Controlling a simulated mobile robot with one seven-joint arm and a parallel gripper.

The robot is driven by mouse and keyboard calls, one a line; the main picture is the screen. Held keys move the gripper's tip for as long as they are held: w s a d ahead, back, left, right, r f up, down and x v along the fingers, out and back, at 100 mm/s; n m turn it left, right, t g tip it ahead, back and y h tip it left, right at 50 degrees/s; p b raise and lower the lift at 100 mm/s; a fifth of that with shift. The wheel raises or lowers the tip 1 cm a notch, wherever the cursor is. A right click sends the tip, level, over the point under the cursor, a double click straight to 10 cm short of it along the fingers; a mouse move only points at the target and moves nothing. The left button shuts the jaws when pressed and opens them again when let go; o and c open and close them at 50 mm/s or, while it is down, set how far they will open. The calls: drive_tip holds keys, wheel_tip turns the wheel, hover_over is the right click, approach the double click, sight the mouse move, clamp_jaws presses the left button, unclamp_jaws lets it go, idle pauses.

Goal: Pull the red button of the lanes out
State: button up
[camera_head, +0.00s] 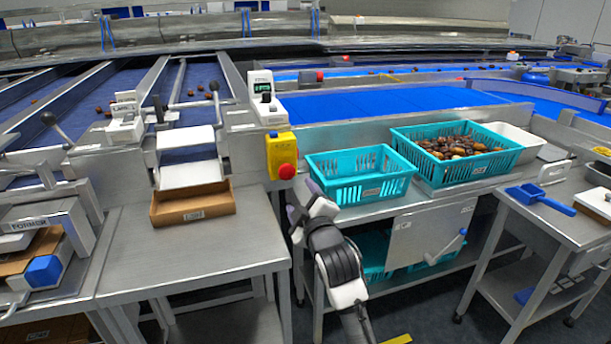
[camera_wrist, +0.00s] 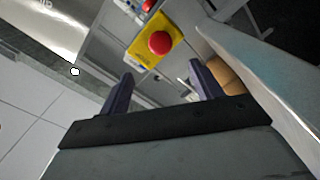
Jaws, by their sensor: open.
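The red button (camera_head: 287,171) sits on the front of a yellow box (camera_head: 279,152) at the right edge of the lanes (camera_head: 75,110). In the wrist view the round red button (camera_wrist: 160,43) on the yellow box (camera_wrist: 146,55) shows ahead of my gripper, beyond the fingertips. My gripper (camera_head: 297,209) is just below and slightly right of the button in the head view. Its two dark fingers stand apart in the wrist view (camera_wrist: 160,82), with nothing between them. The fingers do not touch the button.
An empty teal crate (camera_head: 345,193) stands right of my gripper, and a teal crate with dates (camera_head: 408,143) beyond it. A cardboard tray (camera_head: 193,219) lies left on the steel table (camera_head: 130,250). A display unit (camera_head: 262,88) stands above the yellow box.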

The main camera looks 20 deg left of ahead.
sight(288, 174)
drive_tip(key=p+x, duration=0.4)
drive_tip(key=x, duration=0.9)
drive_tip(key=shift+w+a, duration=0.2)
drive_tip(key=shift+w, duration=0.15)
drive_tip(key=shift+f, duration=0.1)
